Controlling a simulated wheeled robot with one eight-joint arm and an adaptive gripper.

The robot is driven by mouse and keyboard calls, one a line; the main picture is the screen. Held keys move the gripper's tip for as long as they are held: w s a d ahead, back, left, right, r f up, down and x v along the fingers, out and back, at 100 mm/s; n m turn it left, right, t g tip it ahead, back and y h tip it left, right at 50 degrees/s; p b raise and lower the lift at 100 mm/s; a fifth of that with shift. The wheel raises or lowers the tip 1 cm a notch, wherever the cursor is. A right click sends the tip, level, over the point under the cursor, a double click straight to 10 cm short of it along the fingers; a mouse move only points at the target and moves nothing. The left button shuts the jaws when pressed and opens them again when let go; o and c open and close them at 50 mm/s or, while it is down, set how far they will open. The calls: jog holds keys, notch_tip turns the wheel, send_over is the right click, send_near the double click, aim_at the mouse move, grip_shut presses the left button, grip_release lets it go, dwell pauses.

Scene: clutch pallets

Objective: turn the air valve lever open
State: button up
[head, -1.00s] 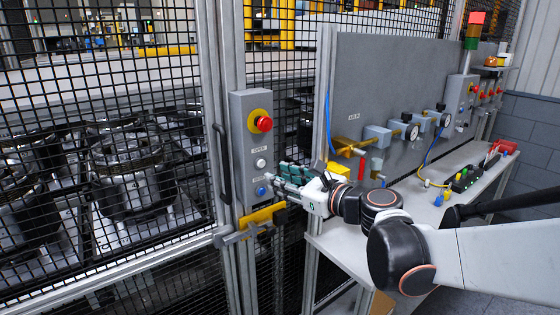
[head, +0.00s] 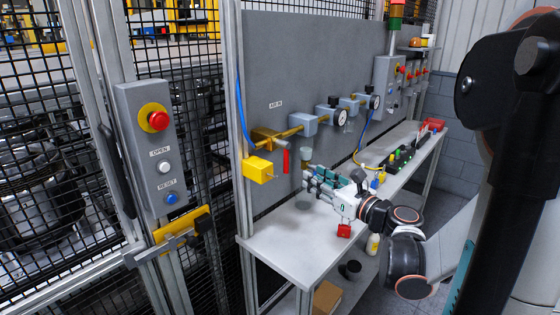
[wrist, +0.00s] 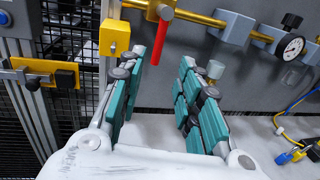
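The red air valve lever (head: 286,160) hangs straight down from the brass valve (head: 268,137) on the grey panel, below the "AIR IN" label. In the wrist view the lever (wrist: 161,42) shows upright beyond my fingers, near the gap between their tips. My gripper (head: 312,177) is over the bench, to the right of the lever and lower in the head view. Its two teal-padded fingers (wrist: 168,70) are spread apart with nothing between them. The fingers appear apart from the lever.
A yellow block (head: 257,169) sits left of the lever. Regulators with gauges (head: 341,117) and a clear bowl (head: 306,155) are to its right. A red object (head: 344,231) shows just below my gripper. The bench top (head: 290,240) is clear at front left. A control box (head: 150,150) stands left.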

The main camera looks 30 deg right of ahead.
aim_at(286, 161)
jog(key=w+b, duration=0.1)
jog(key=w, duration=0.3)
jog(key=w+a, duration=0.1)
jog(key=w, duration=0.4)
jog(key=w+a+b, duration=0.1)
jog(key=w, duration=0.3)
jog(key=shift+w+a+b, duration=0.1)
jog(key=shift+w+b, duration=0.1)
jog(key=shift+b, duration=0.1)
jog(key=shift+c, duration=0.2)
grip_shut()
